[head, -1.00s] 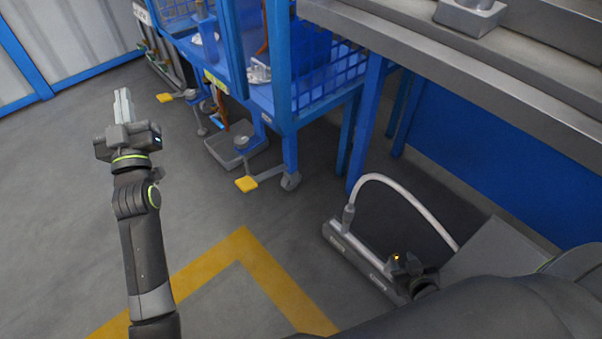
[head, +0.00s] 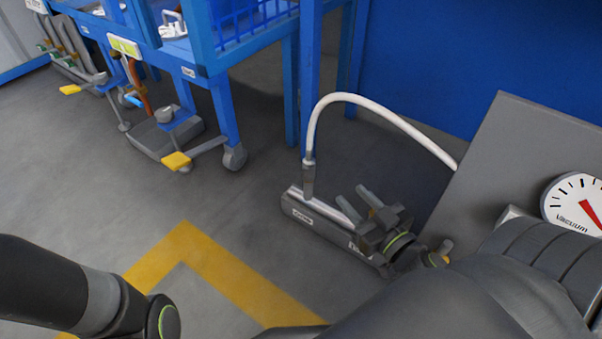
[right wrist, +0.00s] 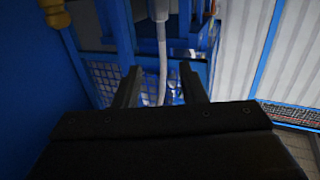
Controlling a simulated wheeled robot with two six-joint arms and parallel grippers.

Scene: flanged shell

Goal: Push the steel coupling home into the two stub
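My right gripper (head: 357,198) is low at the centre right of the head view, beside a long grey unit. Its two fingers stand apart with nothing between them. In the right wrist view the fingers (right wrist: 161,78) are also spread, with a pale hose in the background behind the gap. My left gripper is outside the head view; only part of my left arm shows at the lower left.
A white hose (head: 379,111) arches from the grey unit (head: 306,217) to a grey panel (head: 490,165) with a vacuum gauge (head: 577,203). A blue wheeled cart (head: 222,108) stands at the upper left. A yellow line (head: 228,268) crosses open grey floor.

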